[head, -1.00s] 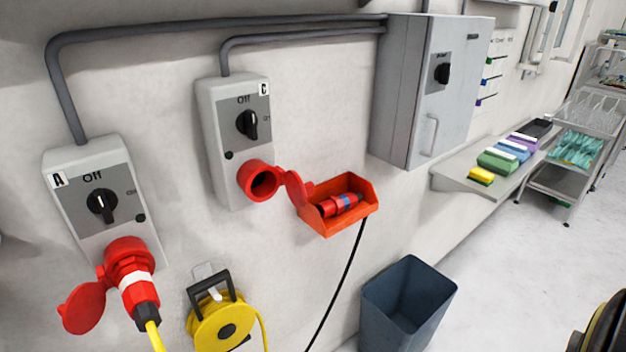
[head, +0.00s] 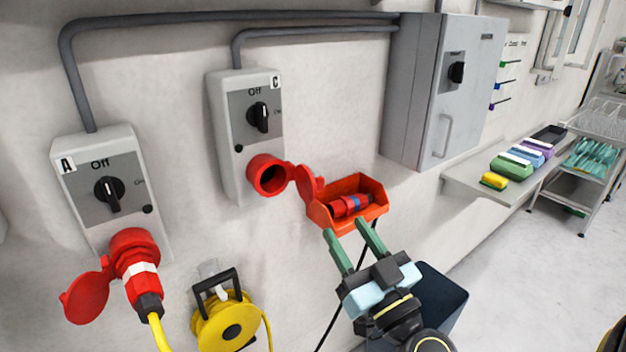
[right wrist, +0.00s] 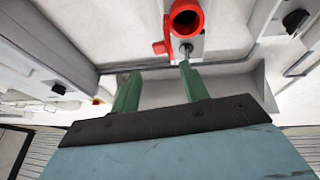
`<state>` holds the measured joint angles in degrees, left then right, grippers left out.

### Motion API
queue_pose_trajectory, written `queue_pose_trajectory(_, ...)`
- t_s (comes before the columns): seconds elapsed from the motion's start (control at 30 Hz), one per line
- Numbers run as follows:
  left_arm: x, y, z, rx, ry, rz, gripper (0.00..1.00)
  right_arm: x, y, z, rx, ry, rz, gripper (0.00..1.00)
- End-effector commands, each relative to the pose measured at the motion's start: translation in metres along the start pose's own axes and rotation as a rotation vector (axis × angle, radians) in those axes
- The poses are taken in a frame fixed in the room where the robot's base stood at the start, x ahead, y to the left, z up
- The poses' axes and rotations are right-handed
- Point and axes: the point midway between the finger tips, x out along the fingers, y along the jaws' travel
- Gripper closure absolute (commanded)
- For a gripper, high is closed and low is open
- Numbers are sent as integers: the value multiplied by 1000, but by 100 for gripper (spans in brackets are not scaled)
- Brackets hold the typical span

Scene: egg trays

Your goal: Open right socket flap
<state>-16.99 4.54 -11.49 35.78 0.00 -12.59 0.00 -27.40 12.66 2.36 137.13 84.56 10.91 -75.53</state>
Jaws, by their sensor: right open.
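The right socket (head: 267,175) is a red round outlet under switch box C (head: 243,115). Its red flap (head: 309,183) stands swung out to the right, and the dark opening shows. My right gripper (head: 344,227) is open and empty, its green fingers pointing up in front of the orange bin, below and right of the flap and apart from it. In the right wrist view a red socket (right wrist: 186,18) shows at the top, beyond the open fingers (right wrist: 158,70). My left gripper is not in view.
The orange wall bin (head: 345,222) holds a red plug (head: 348,204) with a black cable. Left, switch box A (head: 85,172) has a red plug inserted and its flap (head: 86,297) open. A yellow cable reel (head: 212,330), dark waste bin (head: 447,300) and grey cabinet (head: 405,95) are nearby.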

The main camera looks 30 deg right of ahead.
Motion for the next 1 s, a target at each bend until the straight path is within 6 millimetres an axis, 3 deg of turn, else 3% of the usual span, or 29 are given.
queue_pose_trajectory(0.17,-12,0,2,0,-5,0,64,18,0,-6,1,9,2,55)
queue_pose_trajectory(0.5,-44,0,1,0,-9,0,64,84,0,-8,2,8,1,55)
queue_pose_trajectory(0.7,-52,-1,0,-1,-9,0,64,116,0,-5,2,6,1,55)
queue_pose_trajectory(1.0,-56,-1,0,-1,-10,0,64,133,0,-3,1,5,1,55)
